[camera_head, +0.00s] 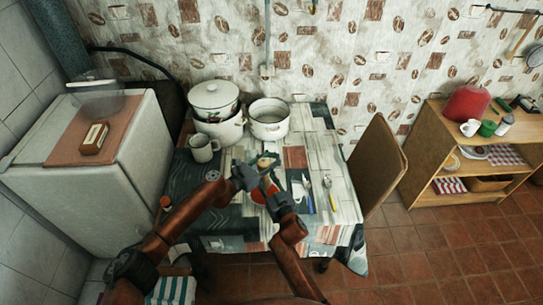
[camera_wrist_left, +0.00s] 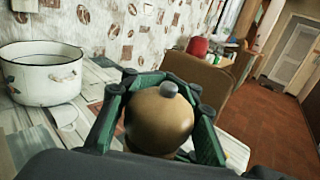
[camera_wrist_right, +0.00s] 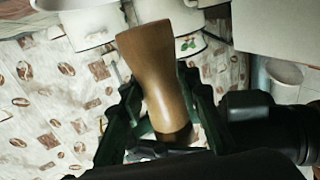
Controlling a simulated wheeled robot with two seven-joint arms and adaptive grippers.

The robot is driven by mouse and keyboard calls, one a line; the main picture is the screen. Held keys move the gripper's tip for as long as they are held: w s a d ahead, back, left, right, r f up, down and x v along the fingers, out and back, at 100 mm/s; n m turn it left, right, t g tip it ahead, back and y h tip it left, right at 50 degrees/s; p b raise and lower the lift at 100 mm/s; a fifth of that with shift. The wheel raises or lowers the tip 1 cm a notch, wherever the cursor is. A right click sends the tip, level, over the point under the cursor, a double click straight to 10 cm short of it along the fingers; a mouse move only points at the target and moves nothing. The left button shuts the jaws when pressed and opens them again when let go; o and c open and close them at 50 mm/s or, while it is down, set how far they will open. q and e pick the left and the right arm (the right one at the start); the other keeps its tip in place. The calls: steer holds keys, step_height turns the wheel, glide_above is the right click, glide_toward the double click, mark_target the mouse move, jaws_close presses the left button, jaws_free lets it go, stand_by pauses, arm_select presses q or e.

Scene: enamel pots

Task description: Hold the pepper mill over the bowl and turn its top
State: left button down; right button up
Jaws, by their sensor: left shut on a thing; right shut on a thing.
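The pepper mill is wooden with a rounded tan head and a small metal knob; the head (camera_wrist_left: 160,122) fills the middle of the left wrist view. Its waisted brown body (camera_wrist_right: 160,75) shows in the right wrist view. My left gripper (camera_head: 250,177) is shut around the head. My right gripper (camera_head: 268,186) is shut on the body. In the head view both grippers meet above the table and largely cover the mill. An orange-red patch (camera_head: 258,197) shows between my arms; I cannot tell whether it is the bowl.
Cutlery (camera_head: 308,193) lies to the right. A chair (camera_head: 376,165) stands at the table's right side.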

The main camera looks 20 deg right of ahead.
arm_select(q)
steer(key=shift+s+r+m+g+h, duration=0.15)
steer(key=shift+m+g+h, duration=0.45)
steer(key=shift+m+g, duration=1.1)
steer(key=shift+a+r+n+g, duration=0.1)
steer(key=shift+a+n+g, duration=0.05)
steer(key=shift+n+g, duration=0.2)
steer(key=c, duration=2.1)
jaws_free()
steer(key=o, duration=0.5)
steer(key=shift+s+d, duration=0.1)
steer(key=shift+d, duration=0.1)
steer(key=shift+a, duration=0.1)
